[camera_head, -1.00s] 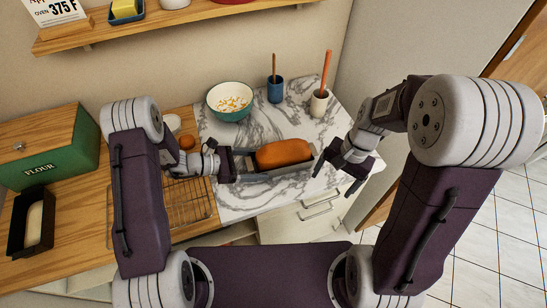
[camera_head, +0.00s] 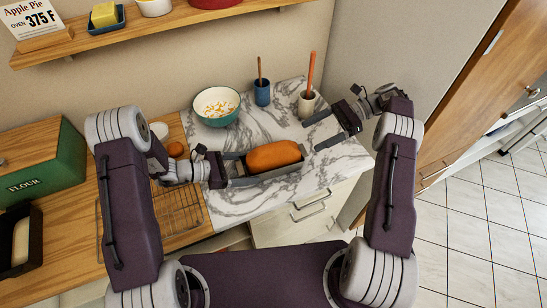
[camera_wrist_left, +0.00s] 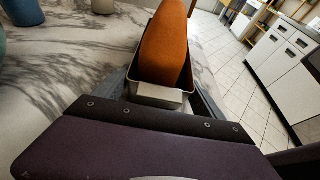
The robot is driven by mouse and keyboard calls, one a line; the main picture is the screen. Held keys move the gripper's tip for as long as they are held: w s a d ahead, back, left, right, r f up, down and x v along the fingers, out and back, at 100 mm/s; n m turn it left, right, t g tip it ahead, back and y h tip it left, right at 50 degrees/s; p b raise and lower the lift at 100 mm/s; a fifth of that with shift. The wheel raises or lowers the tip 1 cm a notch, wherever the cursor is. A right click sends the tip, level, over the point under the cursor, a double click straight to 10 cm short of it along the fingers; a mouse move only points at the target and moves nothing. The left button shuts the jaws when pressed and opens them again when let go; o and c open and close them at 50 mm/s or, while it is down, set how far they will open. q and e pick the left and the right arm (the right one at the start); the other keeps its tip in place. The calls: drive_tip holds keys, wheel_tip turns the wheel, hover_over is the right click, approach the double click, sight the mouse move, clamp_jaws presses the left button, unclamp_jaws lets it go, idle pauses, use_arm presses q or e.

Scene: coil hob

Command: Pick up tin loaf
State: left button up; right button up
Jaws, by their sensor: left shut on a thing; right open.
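The tin loaf (camera_head: 274,155) is an orange-brown loaf in a grey metal tin (camera_head: 262,178) on the marble counter. In the left wrist view the loaf (camera_wrist_left: 165,45) stands above the tin's rim (camera_wrist_left: 155,97). My left gripper (camera_head: 235,168) comes from the left and is shut on the tin's near end, with fingers along its sides. Whether the tin touches the marble is hard to tell. My right gripper (camera_head: 333,130) is open and empty, to the right of the tin and apart from it.
A green bowl with orange bits (camera_head: 216,106), a blue pot (camera_head: 262,93) and a cream pot (camera_head: 307,103) stand behind the loaf. A wire rack (camera_head: 178,212), a green flour box (camera_head: 45,165) and a dark tin (camera_head: 21,240) are at left. A shelf (camera_head: 130,38) hangs above.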

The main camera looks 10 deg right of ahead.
sight(283, 150)
drive_tip(key=x, duration=1.2)
drive_tip(key=shift+w+f, duration=0.1)
drive_tip(key=shift+d, duration=0.1)
drive_tip(key=c, duration=1.8)
